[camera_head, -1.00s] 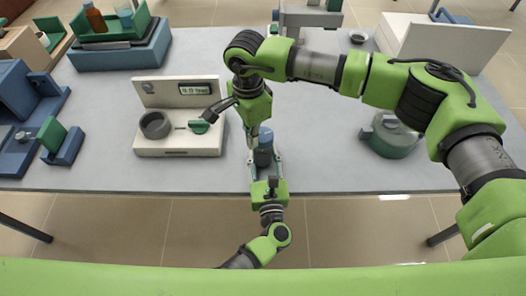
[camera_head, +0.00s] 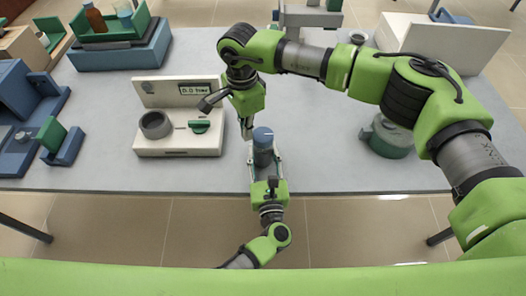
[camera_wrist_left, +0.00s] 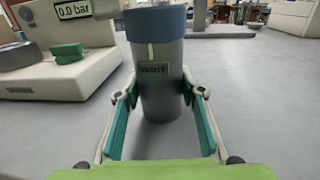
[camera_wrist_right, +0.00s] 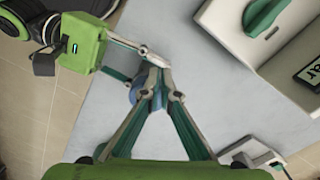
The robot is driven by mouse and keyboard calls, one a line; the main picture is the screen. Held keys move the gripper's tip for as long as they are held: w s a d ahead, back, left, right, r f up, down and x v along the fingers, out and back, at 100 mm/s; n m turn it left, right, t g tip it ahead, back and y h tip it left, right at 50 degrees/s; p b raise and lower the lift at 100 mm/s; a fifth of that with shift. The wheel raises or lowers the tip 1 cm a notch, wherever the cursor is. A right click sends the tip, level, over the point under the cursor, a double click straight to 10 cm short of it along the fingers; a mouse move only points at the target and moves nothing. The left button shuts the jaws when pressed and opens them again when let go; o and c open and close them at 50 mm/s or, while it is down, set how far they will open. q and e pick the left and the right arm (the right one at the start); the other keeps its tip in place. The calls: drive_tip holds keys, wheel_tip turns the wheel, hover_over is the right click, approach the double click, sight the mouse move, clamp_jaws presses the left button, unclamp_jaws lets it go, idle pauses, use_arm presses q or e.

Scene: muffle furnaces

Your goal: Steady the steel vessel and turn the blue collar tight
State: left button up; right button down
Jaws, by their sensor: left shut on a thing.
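The steel vessel (camera_wrist_left: 162,80) is a grey upright cylinder with a "TIGHT" label, standing on the table's front part. The blue collar (camera_head: 263,135) sits on its top; it also shows in the left wrist view (camera_wrist_left: 155,22). My left gripper (camera_head: 264,158) is shut on the vessel, one finger on each side below the collar. My right gripper (camera_head: 246,133) points down just left of the collar, apart from it as far as I can tell. In the right wrist view its fingertips (camera_wrist_right: 157,88) meet with nothing seen between them, partly hiding the collar (camera_wrist_right: 135,90).
A white gauge unit (camera_head: 180,145) stands left of the vessel, with a grey ring, a green knob (camera_head: 199,126) and a display reading "0.0 bar". A grey-green pot (camera_head: 388,138) stands to the right. The table between vessel and pot is clear.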

drive_tip(key=shift+w+d, duration=0.25)
drive_tip(key=shift+w, duration=0.15)
drive_tip(key=shift+a, duration=0.15)
wheel_tip(320, 180, up, 6)
drive_tip(key=shift+s+a, duration=0.2)
drive_tip(key=shift+a, duration=0.25)
idle(0.5)
drive_tip(key=s+d+f, duration=0.2)
drive_tip(key=s+f, duration=0.1)
drive_tip(key=f, duration=0.3)
drive_tip(key=shift+s+d, duration=0.3)
idle(0.5)
